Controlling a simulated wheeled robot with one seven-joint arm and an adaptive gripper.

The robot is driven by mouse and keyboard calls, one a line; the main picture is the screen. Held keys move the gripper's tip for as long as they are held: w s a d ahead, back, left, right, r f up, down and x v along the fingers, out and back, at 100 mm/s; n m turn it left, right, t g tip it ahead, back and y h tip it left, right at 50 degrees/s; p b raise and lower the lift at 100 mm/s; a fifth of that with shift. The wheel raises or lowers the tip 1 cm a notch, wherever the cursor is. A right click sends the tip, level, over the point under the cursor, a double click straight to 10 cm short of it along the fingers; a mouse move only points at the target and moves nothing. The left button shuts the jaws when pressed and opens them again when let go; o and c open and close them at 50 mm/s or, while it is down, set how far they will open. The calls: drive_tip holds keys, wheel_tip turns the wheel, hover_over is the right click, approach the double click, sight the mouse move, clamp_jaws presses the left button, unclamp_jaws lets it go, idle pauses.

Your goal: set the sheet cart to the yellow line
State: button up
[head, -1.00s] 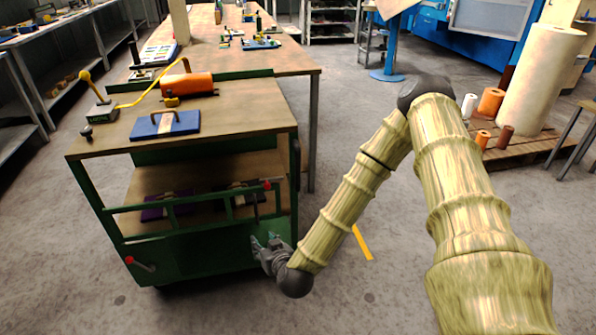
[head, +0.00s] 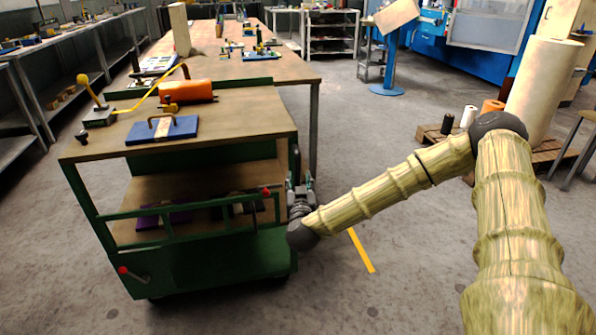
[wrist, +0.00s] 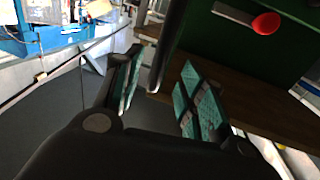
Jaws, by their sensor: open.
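The sheet cart, a green frame with a wooden top (head: 235,118), stands at the left in the head view. The yellow line (head: 361,250) lies on the floor to the right of the cart, with a gap between them. My gripper (head: 301,183) is at the cart's right side, near its front corner. In the wrist view my gripper (wrist: 160,95) is open, with teal pads. A dark upright bar (wrist: 166,45), seemingly the cart's side handle, shows between the fingers; I cannot tell whether they touch it. A red knob (wrist: 266,24) shows on the green panel.
On the cart top are a blue plate (head: 180,130), an orange roll (head: 190,91) and a yellow-knobbed lever (head: 85,80). A long wooden table (head: 290,66) stands behind. A pallet (head: 432,136) with rolls is at the right. The floor at front centre is clear.

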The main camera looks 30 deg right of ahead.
sight(298, 171)
drive_tip(key=x, duration=0.7)
drive_tip(key=shift+w+d, duration=0.1)
drive_tip(key=shift+w, duration=0.1)
drive_tip(key=shift+c, duration=0.2)
clamp_jaws()
